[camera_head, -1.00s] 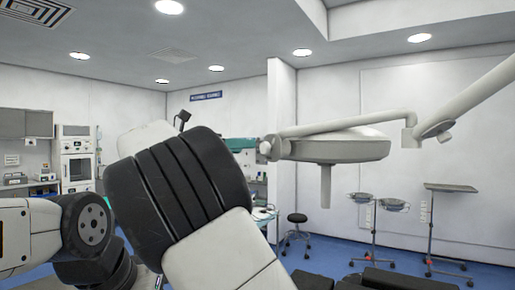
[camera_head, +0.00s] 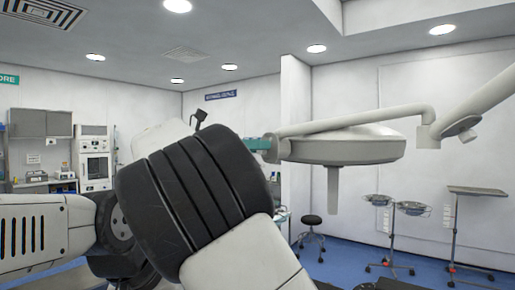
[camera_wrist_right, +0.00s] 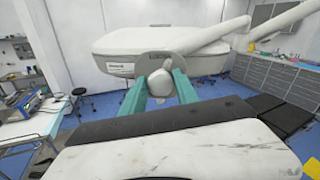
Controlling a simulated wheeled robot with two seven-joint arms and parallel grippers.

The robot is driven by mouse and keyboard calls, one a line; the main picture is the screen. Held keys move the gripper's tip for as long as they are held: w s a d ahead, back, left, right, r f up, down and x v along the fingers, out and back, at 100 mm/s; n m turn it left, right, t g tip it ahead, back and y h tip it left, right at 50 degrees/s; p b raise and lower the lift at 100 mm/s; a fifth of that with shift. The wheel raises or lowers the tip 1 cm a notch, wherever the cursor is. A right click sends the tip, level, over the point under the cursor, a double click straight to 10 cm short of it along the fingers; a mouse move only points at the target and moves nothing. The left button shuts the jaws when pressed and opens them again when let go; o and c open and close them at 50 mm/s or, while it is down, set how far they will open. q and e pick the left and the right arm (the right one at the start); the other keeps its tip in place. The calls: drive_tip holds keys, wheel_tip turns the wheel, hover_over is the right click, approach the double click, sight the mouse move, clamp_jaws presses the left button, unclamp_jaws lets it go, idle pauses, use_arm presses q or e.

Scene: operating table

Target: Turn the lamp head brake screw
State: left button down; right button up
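The lamp head (camera_head: 345,146) is a pale, wide disc hanging from its arm, with a handle pointing down. Its brake screw is a light grey rounded knob (camera_wrist_right: 161,86) on the near edge of the lamp in the right wrist view. My right gripper (camera_wrist_right: 160,84) has two teal fingers, one on each side of the knob, reaching up to the lamp's edge. The fingers look apart, with a gap beside the knob; firm contact is not visible. In the head view the right gripper (camera_head: 260,144) is at the lamp's left end, partly hidden by my arm. My left gripper is out of view.
The lamp's support arm (camera_head: 350,120) runs up to the right. A stool (camera_head: 312,222), basin stands (camera_head: 411,210) and a tray stand (camera_head: 476,192) are farther back. Dark table padding (camera_wrist_right: 280,112) shows at right in the wrist view.

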clamp_jaws()
drive_tip(key=n, duration=2.1)
drive_tip(key=f+n, duration=0.1)
drive_tip(key=n, duration=1)
idle(0.8)
idle(0.3)
